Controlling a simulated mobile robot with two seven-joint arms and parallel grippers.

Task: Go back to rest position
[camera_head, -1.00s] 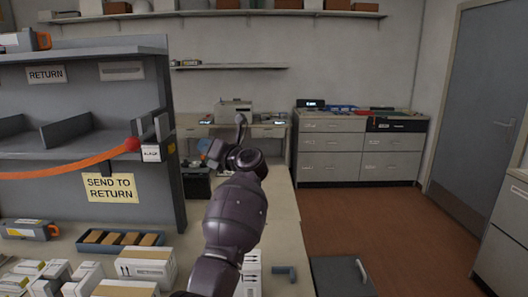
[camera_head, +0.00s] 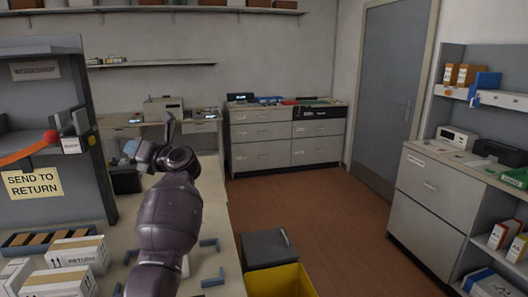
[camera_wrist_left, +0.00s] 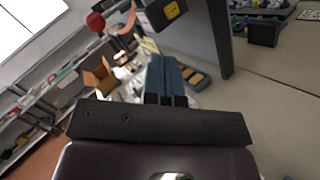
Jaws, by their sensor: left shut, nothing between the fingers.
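My left arm rises from the bottom of the head view and reaches forward over the worktop. Its gripper (camera_head: 131,148) is partly hidden behind the wrist. In the left wrist view the blue fingers (camera_wrist_left: 168,75) are together with nothing between them, held clear in the air. My right gripper is in neither view.
A grey shelf unit with a "SEND TO RETURN" sign (camera_head: 32,184) and red-ended orange strap (camera_head: 25,152) stands left. White boxes (camera_head: 78,252) lie on the worktop. A yellow bin (camera_head: 280,283) stands right of it. Cabinets (camera_head: 285,138) line the back; open floor (camera_head: 310,205) lies between.

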